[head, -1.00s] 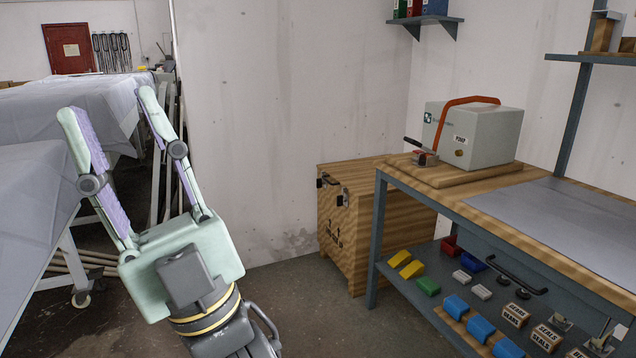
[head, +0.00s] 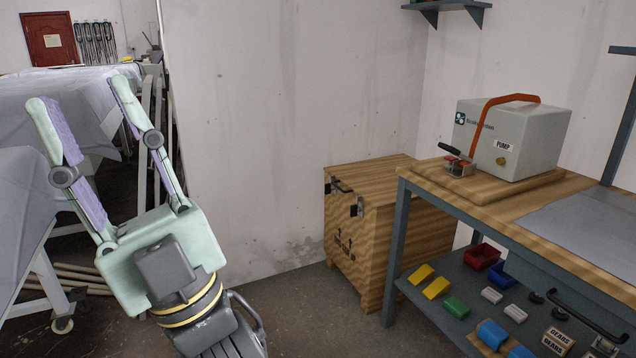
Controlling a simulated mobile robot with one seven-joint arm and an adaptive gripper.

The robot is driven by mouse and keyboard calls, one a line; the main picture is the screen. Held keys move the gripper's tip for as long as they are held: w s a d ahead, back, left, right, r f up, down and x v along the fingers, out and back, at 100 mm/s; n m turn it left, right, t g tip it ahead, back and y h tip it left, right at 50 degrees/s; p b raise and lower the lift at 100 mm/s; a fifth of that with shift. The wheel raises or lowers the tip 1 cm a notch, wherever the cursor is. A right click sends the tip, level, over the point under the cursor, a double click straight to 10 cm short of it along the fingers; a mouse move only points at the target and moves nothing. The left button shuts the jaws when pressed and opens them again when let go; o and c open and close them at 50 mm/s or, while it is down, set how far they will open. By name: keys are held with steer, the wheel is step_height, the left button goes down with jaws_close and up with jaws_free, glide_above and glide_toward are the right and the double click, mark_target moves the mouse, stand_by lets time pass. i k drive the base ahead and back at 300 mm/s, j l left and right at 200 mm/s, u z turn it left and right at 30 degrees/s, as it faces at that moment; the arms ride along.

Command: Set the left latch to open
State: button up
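A wooden crate (head: 405,240) with a closed lid stands on the floor against the wall, right of centre in the head view. Two dark metal latches sit near the lid seam on its left-facing side. The left latch (head: 333,186) is at the farther corner, and the right latch (head: 357,208) is nearer. Both are too small to tell their exact setting. My gripper (head: 80,95) is raised at the left of the view, fingers spread and empty. It is well left of the crate and touches nothing.
Cloth-covered tables (head: 60,105) are at the left. Floor before the crate is clear.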

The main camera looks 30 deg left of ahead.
mark_target(328, 188)
steer(key=i+j, duration=0.15)
steer(key=j, duration=0.25)
steer(key=i+j, duration=0.2)
steer(key=j, duration=0.15)
steer(key=i+j, duration=0.15)
steer(key=j, duration=0.25)
steer(key=i+j, duration=0.2)
steer(key=j, duration=0.2)
steer(key=i+j+u, duration=0.1)
steer(key=j, duration=0.25)
steer(key=i+j, duration=0.25)
steer(key=j, duration=0.15)
steer(key=i+j, duration=0.35)
steer(key=j, duration=0.15)
steer(key=i+j, duration=0.3)
steer(key=j, duration=0.25)
steer(key=i, duration=0.35)
steer(key=j+u, duration=0.05)
